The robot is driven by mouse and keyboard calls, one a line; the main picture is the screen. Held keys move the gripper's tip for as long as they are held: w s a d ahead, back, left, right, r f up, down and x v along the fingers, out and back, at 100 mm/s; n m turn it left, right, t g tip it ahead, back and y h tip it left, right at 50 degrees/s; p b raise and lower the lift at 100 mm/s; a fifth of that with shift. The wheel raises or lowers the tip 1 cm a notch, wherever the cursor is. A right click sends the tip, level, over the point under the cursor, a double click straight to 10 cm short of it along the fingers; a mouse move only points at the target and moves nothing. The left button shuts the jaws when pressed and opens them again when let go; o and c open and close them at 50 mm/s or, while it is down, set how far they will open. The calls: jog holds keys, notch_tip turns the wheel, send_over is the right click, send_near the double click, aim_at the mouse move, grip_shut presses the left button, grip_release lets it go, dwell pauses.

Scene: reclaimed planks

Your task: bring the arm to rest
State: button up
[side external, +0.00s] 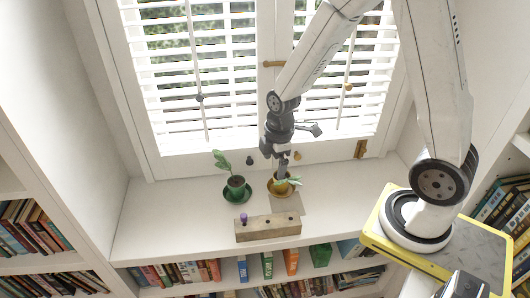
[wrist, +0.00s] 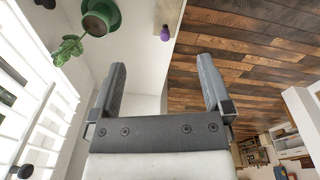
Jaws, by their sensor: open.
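My gripper (side external: 283,170) hangs pointing down over the window-side shelf, just above or in front of the plant in the yellow pot (side external: 279,188); I cannot tell whether it touches the leaves. In the wrist view its two fingers (wrist: 163,78) are spread wide with nothing held between them. The yellow pot does not show in the wrist view. A plant in a green pot (side external: 235,190) stands to the left of it; it also shows at the top left of the wrist view (wrist: 100,18).
A wooden block (side external: 268,229) with a purple peg (side external: 243,217) lies along the shelf's front edge. The louvred window (side external: 200,70) is close behind my gripper. A small black object (side external: 250,160) stands near the window. The shelf's left part is clear. Books fill the shelves below.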

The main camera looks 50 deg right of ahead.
jog(key=s+a+r+m+t, duration=0.1)
jog(key=s+r+m, duration=0.4)
jog(key=m, duration=0.7)
jog(key=shift+s+a+r+t, duration=0.15)
jog(key=shift+s+a+t, duration=0.2)
jog(key=shift+a, duration=0.2)
jog(key=c, duration=0.6)
jog(key=shift+c, duration=0.2)
jog(key=shift+w, duration=0.15)
